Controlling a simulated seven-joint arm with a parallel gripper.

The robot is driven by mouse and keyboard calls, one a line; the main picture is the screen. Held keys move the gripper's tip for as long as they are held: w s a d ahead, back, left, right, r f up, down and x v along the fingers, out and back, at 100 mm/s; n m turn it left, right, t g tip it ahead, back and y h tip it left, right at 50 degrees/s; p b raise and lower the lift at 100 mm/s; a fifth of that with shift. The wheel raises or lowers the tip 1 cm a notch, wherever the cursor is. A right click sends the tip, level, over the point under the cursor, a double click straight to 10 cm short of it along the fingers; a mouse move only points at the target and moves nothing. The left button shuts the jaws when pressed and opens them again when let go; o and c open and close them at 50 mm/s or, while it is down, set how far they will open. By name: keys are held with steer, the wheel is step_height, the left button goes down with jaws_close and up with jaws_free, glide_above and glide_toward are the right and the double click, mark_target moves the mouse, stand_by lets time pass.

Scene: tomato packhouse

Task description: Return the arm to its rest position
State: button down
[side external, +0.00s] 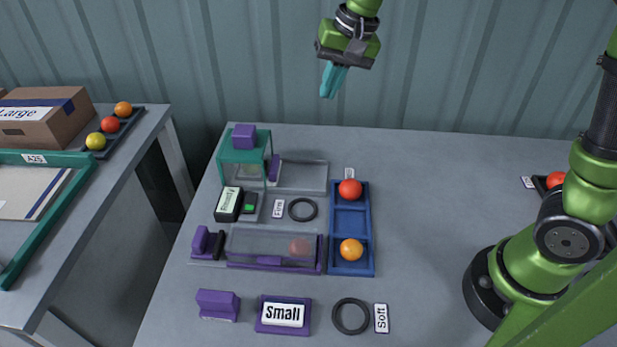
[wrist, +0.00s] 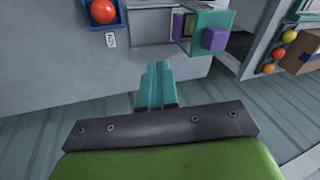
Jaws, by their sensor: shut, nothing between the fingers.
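My gripper (side external: 328,92) is high above the back edge of the grey table (side external: 430,200) in the side external view. Its teal fingers are together with nothing between them, and they point down. In the wrist view the shut fingers (wrist: 157,75) show at the middle, over the table edge, and touch nothing. My green arm comes down from the top of the side external view.
A blue tray (side external: 350,222) holds a red tomato (side external: 350,190) and an orange one (side external: 351,250). A teal frame (side external: 245,152) with a purple block on top stands left of it. A side table (side external: 120,190) at left holds a cardboard box (side external: 45,115).

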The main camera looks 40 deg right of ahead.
steer(key=s+d+n+t, duration=0.1)
steer(key=s+d+t, duration=0.1)
steer(key=s, duration=0.7)
steer(key=s+d+n+t, duration=0.1)
steer(key=s+t, duration=0.1)
steer(key=s, duration=0.7)
steer(key=shift+s+d+n, duration=0.3)
steer(key=shift+d+n, duration=0.05)
steer(key=shift+n, duration=0.05)
